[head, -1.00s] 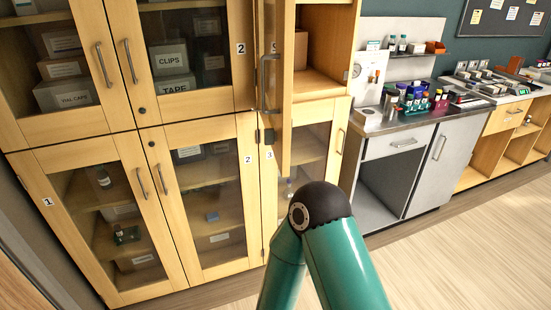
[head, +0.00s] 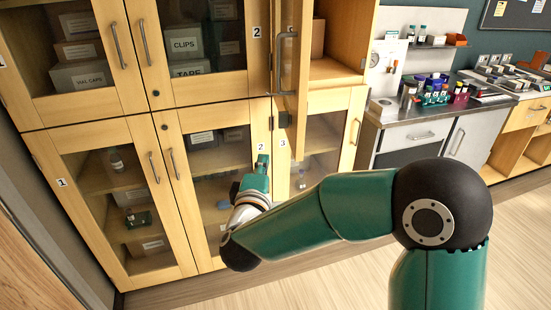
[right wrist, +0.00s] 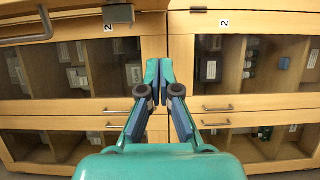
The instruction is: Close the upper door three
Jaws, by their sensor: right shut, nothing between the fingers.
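Upper door three (head: 303,80) is a pale wooden door standing open, swung out toward me and seen nearly edge-on in the head view. Its dark bar handle (head: 282,65) faces left. Right of the door, the upper compartment (head: 338,68) is exposed. My right gripper (head: 263,163) is shut and empty, below and left of the door's lower end, in front of the lower cabinet doors. In the right wrist view the shut fingertips (right wrist: 160,72) point at the cabinet front, and a dark handle (right wrist: 27,36) shows at top left. My left gripper is out of view.
Shut glass doors numbered 1 and 2 (head: 205,85) fill the left. Lower door three (head: 320,150) is shut below the open door. A grey bench (head: 430,130) with bottles stands to the right. Clear floor (head: 330,270) lies in front.

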